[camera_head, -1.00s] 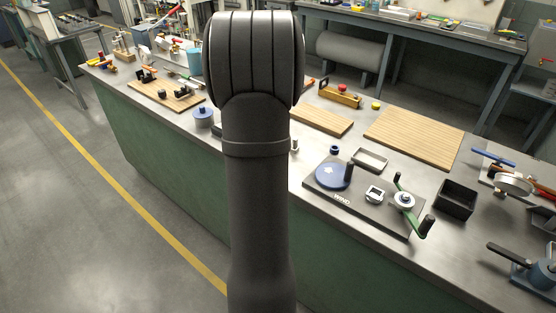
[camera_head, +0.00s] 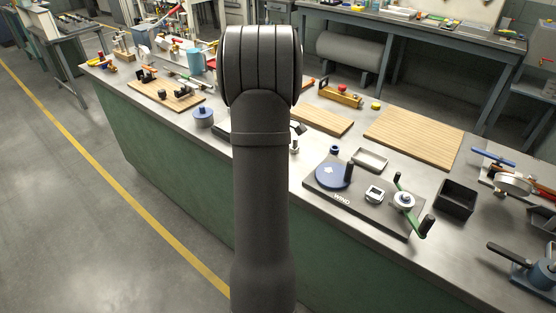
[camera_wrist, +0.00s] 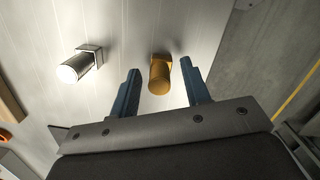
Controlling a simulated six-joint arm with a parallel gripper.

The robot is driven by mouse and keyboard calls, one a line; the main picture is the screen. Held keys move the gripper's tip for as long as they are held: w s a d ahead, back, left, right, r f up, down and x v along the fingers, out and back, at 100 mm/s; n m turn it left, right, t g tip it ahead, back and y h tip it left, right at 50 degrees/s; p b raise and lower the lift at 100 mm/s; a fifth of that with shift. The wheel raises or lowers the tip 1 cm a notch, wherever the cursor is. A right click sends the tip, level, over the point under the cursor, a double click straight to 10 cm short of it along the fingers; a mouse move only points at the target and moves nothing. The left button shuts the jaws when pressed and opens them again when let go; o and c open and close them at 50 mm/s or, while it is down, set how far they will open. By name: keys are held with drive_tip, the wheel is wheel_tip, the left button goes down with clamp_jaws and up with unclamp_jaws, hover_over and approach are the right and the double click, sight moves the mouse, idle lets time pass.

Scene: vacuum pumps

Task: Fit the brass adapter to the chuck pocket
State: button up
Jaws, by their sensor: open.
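In the wrist view the brass adapter (camera_wrist: 160,75), a short cylinder with a squared far end, lies between the two blue fingers of my gripper (camera_wrist: 161,88). The fingers are open, with a visible gap on each side of it. A silver adapter of similar shape (camera_wrist: 80,66) stands to its left. In the head view my arm hides the brass adapter and most of my gripper. A dark base plate (camera_head: 335,203) carries a blue disc (camera_head: 333,175), a pale square piece with an opening (camera_head: 374,194) and a round metal part with a green handle (camera_head: 404,199). I cannot tell which holds the chuck pocket.
A black open box (camera_head: 457,198) and a shallow metal tray (camera_head: 370,160) stand near the plate. Wooden boards (camera_head: 415,137) lie behind. A blue-grey pot (camera_head: 203,117) is left of my arm. The bench's front edge runs close below the plate.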

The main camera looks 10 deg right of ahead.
clamp_jaws()
